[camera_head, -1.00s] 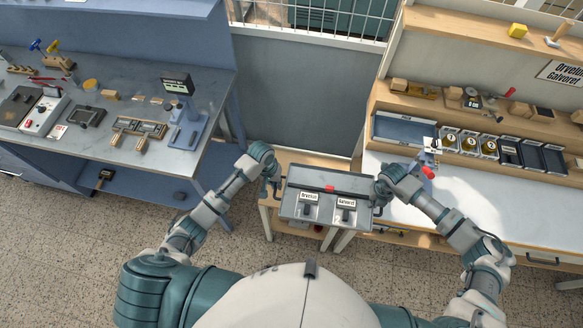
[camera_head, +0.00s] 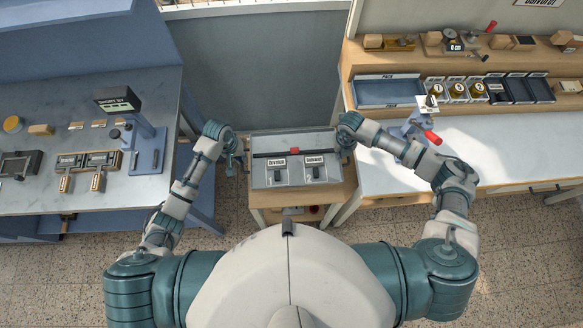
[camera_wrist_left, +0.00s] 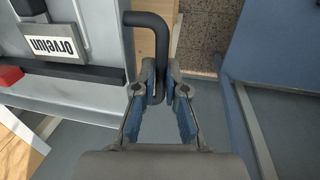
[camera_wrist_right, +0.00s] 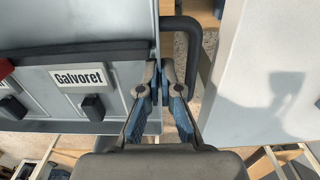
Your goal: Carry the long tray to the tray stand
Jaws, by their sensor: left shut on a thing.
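The long tray (camera_head: 262,180) is grey, with two labelled sections, dark knobs and a red piece on its middle bar. It is over a small wooden stand (camera_head: 338,196); I cannot tell if it touches it. My left gripper (camera_head: 233,152) is at the tray's left end, shut on the black handle (camera_wrist_left: 146,19) in the left wrist view. My right gripper (camera_head: 347,138) is at the right end. In the right wrist view its fingertips (camera_wrist_right: 160,66) are nearly together, and the right handle (camera_wrist_right: 194,35) passes beside the right finger.
A blue bench (camera_head: 40,195) with a display scale (camera_head: 146,145) stands at left. A white-topped workbench (camera_head: 510,150) with a blue tray (camera_head: 388,92) and several small bins stands close at right. A grey panel (camera_head: 255,75) closes the back. Speckled floor (camera_head: 230,225) shows between.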

